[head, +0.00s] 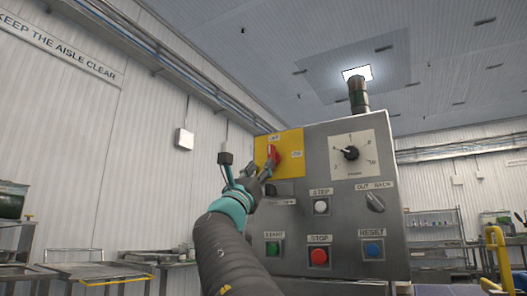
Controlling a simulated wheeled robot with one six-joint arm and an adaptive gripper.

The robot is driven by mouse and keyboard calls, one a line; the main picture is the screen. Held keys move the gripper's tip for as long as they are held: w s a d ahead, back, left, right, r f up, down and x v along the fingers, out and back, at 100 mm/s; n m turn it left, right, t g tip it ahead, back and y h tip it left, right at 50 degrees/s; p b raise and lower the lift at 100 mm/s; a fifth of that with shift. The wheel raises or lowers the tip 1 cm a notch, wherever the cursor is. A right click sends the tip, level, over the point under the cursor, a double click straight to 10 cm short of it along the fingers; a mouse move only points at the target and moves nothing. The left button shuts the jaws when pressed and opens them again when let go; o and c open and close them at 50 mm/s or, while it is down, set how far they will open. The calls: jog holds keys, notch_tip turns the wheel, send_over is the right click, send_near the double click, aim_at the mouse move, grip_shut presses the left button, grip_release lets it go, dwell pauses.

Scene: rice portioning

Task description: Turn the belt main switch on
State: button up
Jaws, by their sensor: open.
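The belt main switch (273,154) is a red rotary handle on a yellow plate (292,139) at the upper left of a grey control panel (329,255). My gripper (268,168) is open at the red handle, its fingers overlapping the handle's lower part in the picture. I cannot tell whether they touch it. The handle looks roughly upright, slightly tilted. A label sits above it and another to its right, both too small to read surely. My gripper and wrist hide part of the panel's left side.
The panel also has a dial (350,153), an out rack knob (375,202), a white step button (320,207), a green start button (272,248), a red stop button (319,257) and a blue reset button (373,249). A stack light (358,96) stands on top. Metal tables (95,270) stand at left.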

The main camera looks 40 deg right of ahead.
aim_at(269, 153)
jog(key=p+x, duration=0.2)
jog(key=x, duration=0.6)
jog(key=shift+p, duration=0.4)
grip_shut()
